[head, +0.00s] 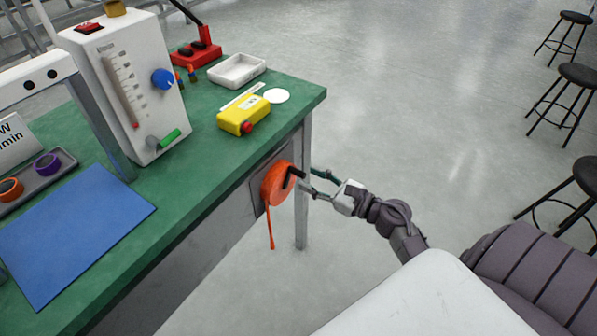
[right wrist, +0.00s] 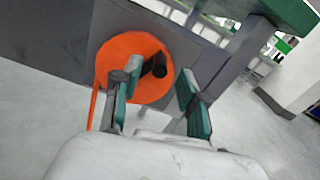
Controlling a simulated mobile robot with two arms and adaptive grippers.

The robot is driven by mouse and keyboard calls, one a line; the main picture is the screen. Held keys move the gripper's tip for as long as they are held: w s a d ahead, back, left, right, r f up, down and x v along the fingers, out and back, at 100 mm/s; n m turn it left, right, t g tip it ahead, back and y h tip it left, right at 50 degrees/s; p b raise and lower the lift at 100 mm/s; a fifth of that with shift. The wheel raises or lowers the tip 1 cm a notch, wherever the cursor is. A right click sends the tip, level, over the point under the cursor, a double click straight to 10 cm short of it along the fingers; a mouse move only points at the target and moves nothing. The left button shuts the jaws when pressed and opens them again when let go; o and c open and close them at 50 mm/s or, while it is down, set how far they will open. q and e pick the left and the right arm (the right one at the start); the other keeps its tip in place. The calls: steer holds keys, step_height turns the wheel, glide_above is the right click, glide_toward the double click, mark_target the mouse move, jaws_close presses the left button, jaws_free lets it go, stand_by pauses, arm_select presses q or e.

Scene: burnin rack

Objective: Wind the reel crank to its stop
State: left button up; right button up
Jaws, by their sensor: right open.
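An orange reel (head: 276,186) is mounted on the side panel below the green bench top, with an orange strap hanging down from it. Its black crank handle (head: 295,174) sticks out toward my right gripper. In the right wrist view the orange reel (right wrist: 120,56) fills the upper left, and the dark crank handle (right wrist: 155,67) points toward the space between the fingers. My right gripper (head: 320,183) is open beside the crank; its fingertips also show in the right wrist view (right wrist: 160,95). I cannot tell whether a finger touches the handle. My left gripper is not in view.
The green bench (head: 300,92) carries a white meter box (head: 125,80), a yellow device (head: 243,114), a white tray (head: 237,70) and a blue mat (head: 75,235). A bench leg (head: 301,190) stands just behind the reel. Black stools (head: 580,75) stand far right; the floor between is clear.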

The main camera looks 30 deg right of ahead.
mark_target(305, 176)
steer(key=shift+x, duration=2.2)
steer(key=shift+c, duration=0.2)
jaws_close()
